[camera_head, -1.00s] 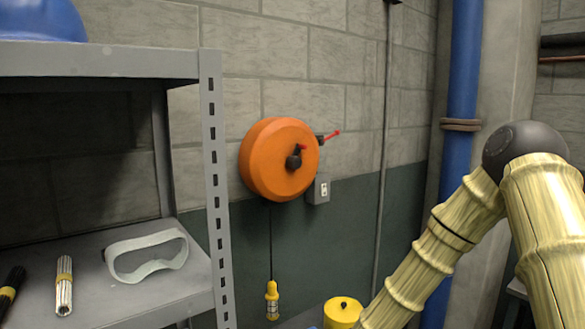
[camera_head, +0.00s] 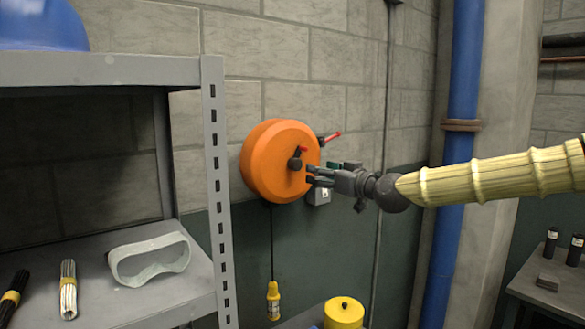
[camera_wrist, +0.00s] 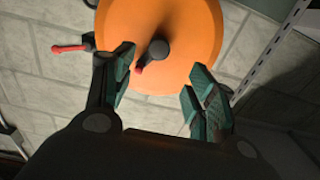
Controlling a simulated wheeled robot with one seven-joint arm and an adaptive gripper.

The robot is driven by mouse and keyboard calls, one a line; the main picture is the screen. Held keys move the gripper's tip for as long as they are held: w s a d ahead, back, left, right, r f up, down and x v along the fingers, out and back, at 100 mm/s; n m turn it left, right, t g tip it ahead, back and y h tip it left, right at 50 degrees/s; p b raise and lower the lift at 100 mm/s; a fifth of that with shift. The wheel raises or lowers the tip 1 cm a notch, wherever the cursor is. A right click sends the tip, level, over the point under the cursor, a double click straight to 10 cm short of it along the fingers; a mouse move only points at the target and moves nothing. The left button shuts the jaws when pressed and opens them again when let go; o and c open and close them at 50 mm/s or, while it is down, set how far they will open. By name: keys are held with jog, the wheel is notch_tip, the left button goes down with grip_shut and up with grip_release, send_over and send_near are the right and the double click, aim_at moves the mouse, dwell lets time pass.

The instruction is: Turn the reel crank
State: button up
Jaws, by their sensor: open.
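The orange reel (camera_head: 268,150) is mounted on the block wall, and it fills the top middle of the wrist view (camera_wrist: 190,35). Its crank is a dark hub (camera_head: 295,163) with a short arm and a small red-tipped handle (camera_head: 303,149). In the wrist view the hub (camera_wrist: 158,49) and red handle (camera_wrist: 139,68) show between and beyond my fingertips, nearer the left finger. My gripper (camera_head: 318,175) is open and empty, in front of the reel's right part. In the wrist view my gripper (camera_wrist: 158,78) has its fingers spread apart. I cannot tell whether a finger touches the handle.
A red lever (camera_head: 331,136) sticks out right of the reel, above a grey box (camera_head: 320,192). A yellow lamp (camera_head: 273,300) hangs below on a cord. A grey shelf (camera_head: 214,170) with goggles (camera_head: 149,257) stands left. A blue pipe (camera_head: 462,100) stands right.

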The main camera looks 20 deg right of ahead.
aim_at(298, 166)
jog(key=shift+p+x, duration=2.3)
jog(key=shift+x, duration=3)
jog(key=shift+f, duration=0.1)
